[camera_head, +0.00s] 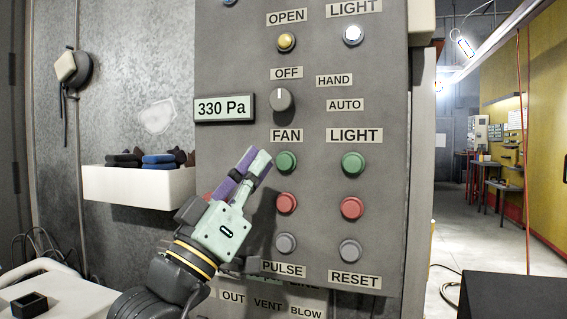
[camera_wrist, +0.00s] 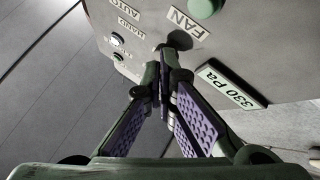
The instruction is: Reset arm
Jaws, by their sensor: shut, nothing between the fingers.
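My gripper (camera_head: 257,158) is in front of the grey control panel (camera_head: 240,60), with its fingers pointing up and to the right. The fingers are shut with nothing between them; their tips show just left of the green FAN button (camera_head: 286,162). In the wrist view, the shut purple-padded fingers (camera_wrist: 162,85) meet in front of the panel, near the FAN label (camera_wrist: 188,22). Whether the tips touch the panel cannot be told. The selector knob (camera_head: 282,100) above points up toward OFF. A display (camera_head: 224,107) reads 330 Pa.
Red buttons (camera_head: 352,208) and grey buttons (camera_head: 350,251) sit lower on the panel, with PULSE and RESET labels. A white bin (camera_head: 140,186) with dark and blue items hangs on the left wall. An open workshop aisle (camera_head: 480,230) lies at the right.

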